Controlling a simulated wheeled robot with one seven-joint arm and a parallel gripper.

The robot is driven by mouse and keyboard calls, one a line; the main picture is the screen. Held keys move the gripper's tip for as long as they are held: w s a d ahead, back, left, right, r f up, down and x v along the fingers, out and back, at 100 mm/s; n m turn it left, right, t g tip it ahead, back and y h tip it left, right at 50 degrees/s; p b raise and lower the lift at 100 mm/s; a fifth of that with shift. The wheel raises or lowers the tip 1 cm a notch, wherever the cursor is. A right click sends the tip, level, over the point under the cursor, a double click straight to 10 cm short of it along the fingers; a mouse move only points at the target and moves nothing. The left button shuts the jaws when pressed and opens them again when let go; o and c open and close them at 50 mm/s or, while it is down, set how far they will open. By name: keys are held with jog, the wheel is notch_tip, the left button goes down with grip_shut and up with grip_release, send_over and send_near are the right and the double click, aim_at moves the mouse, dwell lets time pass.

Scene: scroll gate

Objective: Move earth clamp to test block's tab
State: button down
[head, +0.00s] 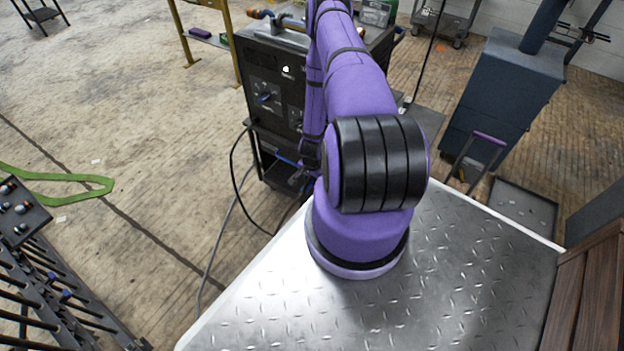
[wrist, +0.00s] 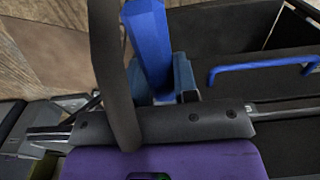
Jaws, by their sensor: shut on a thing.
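In the wrist view my gripper (wrist: 162,92) is shut on a blue piece, which looks like a handle of the earth clamp (wrist: 148,40). The blue piece stands up from between the fingers and leans a little. A thick black cable or strap passes close in front of the camera and hides part of the gripper's left side. The clamp's jaws cannot be made out. In the head view my own arm hides the gripper and the clamp. I cannot make out the test block or its tab in either view.
A black machine cart (head: 270,88) stands beyond my arm, with cables hanging to the floor. A blue bar handle (wrist: 262,67) crosses a dark compartment in the wrist view. A dark blue machine (head: 508,85) stands at right. A black rack (head: 50,290) is at lower left. Open floor lies at left.

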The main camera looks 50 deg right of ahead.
aim_at(299, 195)
jog(key=shift+a, duration=0.75)
dwell(0.4)
jog(key=shift+s+a, duration=0.15)
jog(key=shift+a, duration=1.5)
jog(key=shift+s+a, duration=0.15)
jog(key=shift+a, duration=1.45)
jog(key=shift+a, duration=0.25)
